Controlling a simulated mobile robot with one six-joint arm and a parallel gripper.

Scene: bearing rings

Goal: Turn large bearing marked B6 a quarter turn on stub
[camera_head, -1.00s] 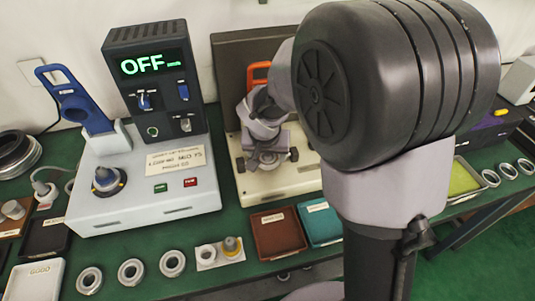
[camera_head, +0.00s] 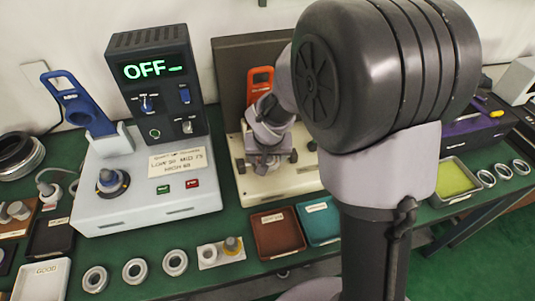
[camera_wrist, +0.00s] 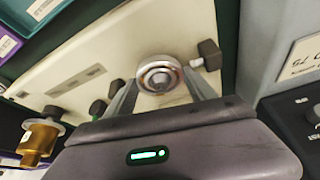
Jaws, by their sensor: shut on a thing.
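A shiny metal bearing ring (camera_wrist: 160,74) shows at the top middle of the wrist view, over the cream fixture (camera_wrist: 85,62). My gripper (camera_wrist: 161,82) has one finger on each side of the ring and is shut on it. The stub is not clearly visible behind the ring, and I cannot read a B6 mark. In the head view my gripper (camera_head: 267,158) is low over the cream fixture (camera_head: 285,183), and it hides the bearing.
A grey console (camera_head: 150,195) with a display reading OFF stands left of the fixture. Several loose rings (camera_head: 134,271) lie along the front edge. A brown tray (camera_head: 277,232) and a teal tray (camera_head: 318,220) sit before the fixture. A brass-coloured part (camera_wrist: 40,140) is at left in the wrist view.

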